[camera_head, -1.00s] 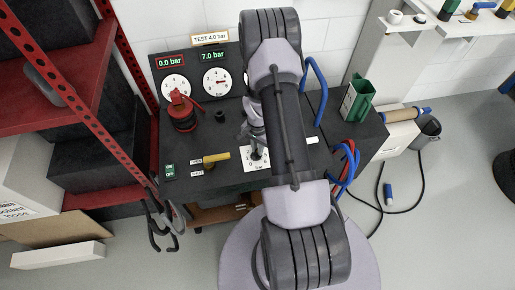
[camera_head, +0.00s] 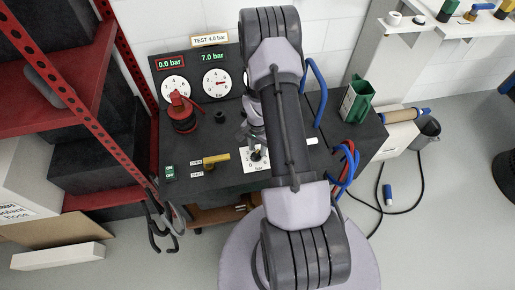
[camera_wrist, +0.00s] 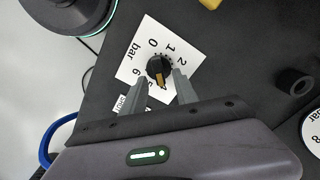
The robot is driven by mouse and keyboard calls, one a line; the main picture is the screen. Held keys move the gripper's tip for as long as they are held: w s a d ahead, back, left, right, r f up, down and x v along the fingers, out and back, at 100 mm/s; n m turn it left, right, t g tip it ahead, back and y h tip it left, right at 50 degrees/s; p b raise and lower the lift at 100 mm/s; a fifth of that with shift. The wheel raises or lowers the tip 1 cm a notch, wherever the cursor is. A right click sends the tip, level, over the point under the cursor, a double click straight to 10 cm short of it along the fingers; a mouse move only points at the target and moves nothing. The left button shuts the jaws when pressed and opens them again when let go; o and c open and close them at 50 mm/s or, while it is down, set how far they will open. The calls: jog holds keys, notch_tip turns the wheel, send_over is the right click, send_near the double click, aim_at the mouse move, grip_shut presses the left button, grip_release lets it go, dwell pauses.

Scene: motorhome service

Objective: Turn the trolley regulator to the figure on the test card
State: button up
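The test card (camera_head: 210,40) above the trolley panel reads "TEST 4.0 bar". The regulator is a black knob (camera_wrist: 159,67) with an orange pointer, on a white dial plate (camera_wrist: 135,62) marked in bar. The plate (camera_head: 248,168) also shows on the trolley top in the head view. The pointer faces the lower edge in the wrist view, between the partly hidden 5 and the right finger; the figure there is hidden. My gripper (camera_wrist: 158,76) is open, its fingers on either side of the knob with small gaps visible. Whether they touch it lower down I cannot tell.
The left gauge (camera_head: 174,88) shows 0.0 bar, the right gauge (camera_head: 216,83) 7.0 bar. A red device (camera_head: 182,115), a yellow-handled valve (camera_head: 216,160) and a green switch (camera_head: 169,173) are left of the dial. A green box (camera_head: 356,100) and blue and red hoses (camera_head: 347,165) are right.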

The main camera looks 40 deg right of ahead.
notch_tip(320, 180, up, 16)
jog(key=p, duration=0.5)
jog(key=shift+r+p, duration=0.25)
jog(key=shift+p, duration=0.15)
jog(key=w+a+r+n+t, duration=0.1)
jog(key=a+r+n, duration=0.1)
jog(key=a+r, duration=0.55)
jog(key=w+a+r+n+t, duration=0.15)
jog(key=a+r, duration=0.25)
jog(key=r, duration=0.7)
jog(key=s+a+r+n+t+y, duration=0.2)
jog(key=s+a+r+n, duration=0.5)
jog(key=s+a+r, duration=0.6)
jog(key=s+a+t, duration=0.1)
jog(key=s+a, duration=0.1)
jog(key=a, duration=0.2)
jog(key=shift+s, duration=0.2)
jog(key=shift+a+r+n, duration=0.1)
jog(key=shift+n, duration=0.15)
